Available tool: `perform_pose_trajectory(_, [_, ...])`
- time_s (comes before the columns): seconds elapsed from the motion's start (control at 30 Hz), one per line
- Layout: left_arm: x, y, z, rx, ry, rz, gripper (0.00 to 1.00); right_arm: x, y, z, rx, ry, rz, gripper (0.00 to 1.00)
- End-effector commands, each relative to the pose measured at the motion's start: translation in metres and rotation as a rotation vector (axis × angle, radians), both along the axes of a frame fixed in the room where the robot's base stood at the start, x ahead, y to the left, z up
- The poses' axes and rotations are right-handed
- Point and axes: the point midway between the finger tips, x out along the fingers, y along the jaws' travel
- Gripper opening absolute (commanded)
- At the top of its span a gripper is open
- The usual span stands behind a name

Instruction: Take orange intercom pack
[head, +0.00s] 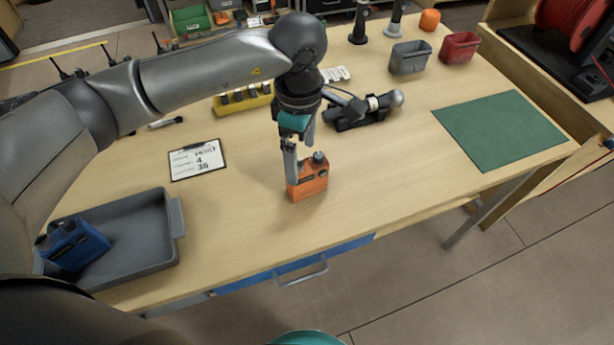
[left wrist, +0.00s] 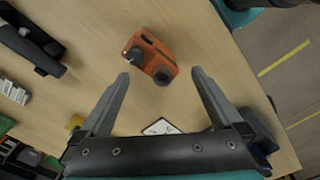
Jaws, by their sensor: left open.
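The orange intercom pack (head: 308,181) stands upright on the wooden table near its front edge, with dark knobs on top. My left gripper (head: 296,160) points down just above and beside it in the head view. In the left wrist view, the pack (left wrist: 151,57) lies ahead of the two spread fingers of my left gripper (left wrist: 160,80), roughly between their tips. The gripper is open and empty, and I cannot tell whether a finger touches the pack. My right gripper is in neither view.
A grey tray (head: 176,220) with a blue pack (head: 72,243) stands at the left. A clipboard (head: 197,160), a yellow holder (head: 229,107) and a microphone in a black cradle (head: 345,121) lie nearby. A green mat (head: 500,130) is at the right. The table right of the pack is clear.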

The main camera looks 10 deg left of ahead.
Motion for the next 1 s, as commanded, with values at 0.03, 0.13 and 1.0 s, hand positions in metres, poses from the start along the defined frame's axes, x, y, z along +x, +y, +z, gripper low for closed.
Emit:
perform_pose_trajectory(0.03, [0.0, 0.0, -0.006, 0.0, 0.001, 0.0, 1.0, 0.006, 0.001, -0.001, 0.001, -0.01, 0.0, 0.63])
perform_pose_trajectory(0.13, [0.0, 0.0, -0.011, 0.0, 0.0, -0.001, 1.0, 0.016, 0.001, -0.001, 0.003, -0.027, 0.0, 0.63])
perform_pose_trajectory(1.0, [0.0, 0.009, -0.063, -0.002, -0.001, -0.001, 0.81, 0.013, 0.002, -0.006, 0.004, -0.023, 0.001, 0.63])
